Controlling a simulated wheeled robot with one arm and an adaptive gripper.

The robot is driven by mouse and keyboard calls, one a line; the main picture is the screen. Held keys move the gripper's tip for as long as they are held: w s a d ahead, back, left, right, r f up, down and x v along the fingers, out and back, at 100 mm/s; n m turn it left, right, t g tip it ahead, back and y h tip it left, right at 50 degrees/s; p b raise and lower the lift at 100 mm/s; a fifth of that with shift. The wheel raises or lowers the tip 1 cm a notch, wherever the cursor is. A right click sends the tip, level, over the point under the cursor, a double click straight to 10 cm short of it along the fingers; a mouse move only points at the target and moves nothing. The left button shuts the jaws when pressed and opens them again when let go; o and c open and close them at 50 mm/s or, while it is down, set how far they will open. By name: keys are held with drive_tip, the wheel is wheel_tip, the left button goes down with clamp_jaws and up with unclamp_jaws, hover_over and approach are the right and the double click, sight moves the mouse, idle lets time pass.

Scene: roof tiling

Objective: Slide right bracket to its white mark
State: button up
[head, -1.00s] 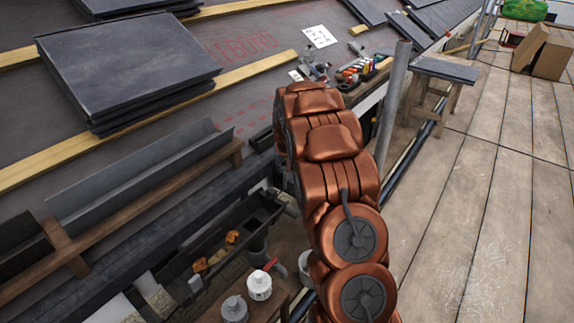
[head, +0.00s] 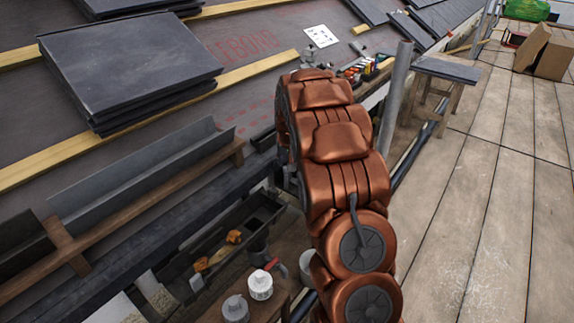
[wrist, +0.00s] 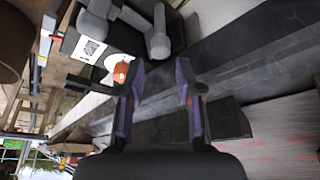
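My gripper (wrist: 160,80) shows in the wrist view with its two dark purple fingers apart and nothing clearly held between them. Long dark rails (wrist: 235,50) run behind and to the right of the fingers. A short dark block (wrist: 225,118) lies by the right finger; I cannot tell if it is the right bracket. A small orange piece (wrist: 121,72) sits by the left fingertip. In the head view a small dark piece (head: 263,139) stands beyond the grey gutter's end, left of my arm. My arm hides the gripper there. I cannot make out the white mark.
A grey gutter length (head: 140,178) rests on wood at left, below a slate stack (head: 130,65). An open dark gutter (head: 225,240) and white tubs (head: 260,285) lie nearer. A grey pole (head: 393,95) stands right of my arm. The plank deck (head: 490,190) is mostly clear.

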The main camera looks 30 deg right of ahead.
drive_tip(key=v, duration=0.7)
drive_tip(key=shift+r, duration=0.25)
drive_tip(key=shift+r, duration=0.1)
drive_tip(key=s+a+r+n+g+y+p, duration=0.1)
drive_tip(key=s+a+r+p, duration=0.55)
drive_tip(key=r, duration=0.25)
drive_tip(key=s+a+r+n+g+p, duration=0.1)
drive_tip(key=s+a+r+p, duration=0.45)
drive_tip(key=r+p, duration=0.25)
drive_tip(key=s+a+r+g+y+p, duration=0.1)
drive_tip(key=s+a+r+p, duration=0.55)
drive_tip(key=r+p, duration=0.2)
drive_tip(key=s+a+r+n+g+p, duration=0.1)
drive_tip(key=s+a+r+p, duration=0.3)
drive_tip(key=s+r+p, duration=0.5)
drive_tip(key=s+a+r+n+g+p, duration=0.2)
drive_tip(key=s+a+r+p, duration=0.2)
drive_tip(key=s+r+p, duration=0.6)
drive_tip(key=s, duration=0.6)
drive_tip(key=shift+s, duration=0.2)
